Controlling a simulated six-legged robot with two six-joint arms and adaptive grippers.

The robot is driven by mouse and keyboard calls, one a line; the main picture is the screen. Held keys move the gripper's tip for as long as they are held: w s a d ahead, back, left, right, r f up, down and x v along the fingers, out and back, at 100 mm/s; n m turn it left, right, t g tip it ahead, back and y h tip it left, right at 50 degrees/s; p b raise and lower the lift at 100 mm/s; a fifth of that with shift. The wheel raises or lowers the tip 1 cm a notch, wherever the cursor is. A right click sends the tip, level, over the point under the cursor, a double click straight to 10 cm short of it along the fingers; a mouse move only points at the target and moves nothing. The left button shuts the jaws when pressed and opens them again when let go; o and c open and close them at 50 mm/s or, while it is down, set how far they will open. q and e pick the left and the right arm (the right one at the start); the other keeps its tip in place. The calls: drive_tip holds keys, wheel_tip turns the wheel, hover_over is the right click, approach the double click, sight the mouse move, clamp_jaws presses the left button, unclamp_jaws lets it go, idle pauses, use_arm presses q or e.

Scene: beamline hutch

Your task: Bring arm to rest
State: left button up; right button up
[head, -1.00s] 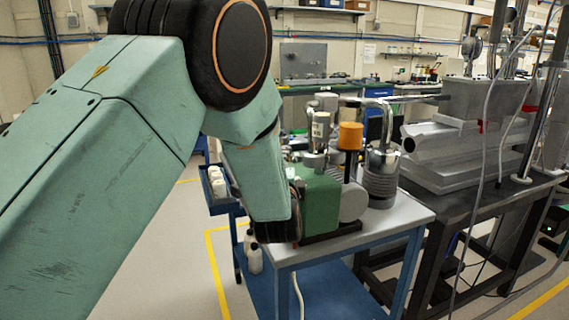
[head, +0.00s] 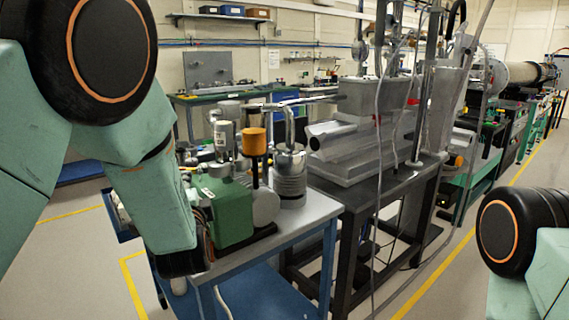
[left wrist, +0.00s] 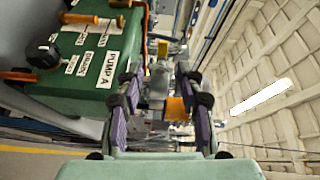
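My left arm comes in from the left in the head view and ends at a dark wrist beside the green pump. Its gripper fingers are hidden there. In the left wrist view my left gripper (left wrist: 157,88) is open, with its two fingers well apart and nothing held between them. The green pump (head: 230,215) stands on a cart; in the left wrist view the pump (left wrist: 85,80), labelled PUMP A, lies close to the left finger. I cannot tell whether they touch. Part of my right arm shows at the right edge of the head view, but its gripper is out of frame.
The pump's cart (head: 318,209) has a grey top and blue frame. An orange-capped fitting (head: 255,142) and a metal canister (head: 289,175) stand there. A dark table (head: 405,180) with metal equipment adjoins it. Yellow-lined floor (head: 440,270) is open at the right front.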

use_arm(q)
drive_tip(key=s+d+f+n+g+h, duration=0.1)
drive_tip(key=s+f+n+g, duration=0.2)
drive_tip(key=s+f, duration=0.35)
drive_tip(key=s+f+n+g+h, duration=0.2)
drive_tip(key=s+f+n, duration=0.1)
drive_tip(key=f, duration=0.6)
drive_tip(key=s+d+f+n+g+h, duration=0.1)
drive_tip(key=s+f+n+g, duration=0.2)
drive_tip(key=s+f, duration=0.35)
drive_tip(key=s+f+n+g, duration=0.1)
drive_tip(key=s+f+g, duration=0.2)
drive_tip(key=s, duration=0.6)
drive_tip(key=s+f+n+g+h+b, duration=0.1)
drive_tip(key=s+f+g, duration=0.2)
drive_tip(key=s+f, duration=0.5)
drive_tip(key=s+d+f+n+g+h+b, duration=0.1)
drive_tip(key=s+f, duration=0.5)
drive_tip(key=s, duration=0.6)
drive_tip(key=shift+f+n+g, duration=0.15)
drive_tip(key=shift+n+g, duration=0.35)
drive_tip(key=shift+g, duration=0.4)
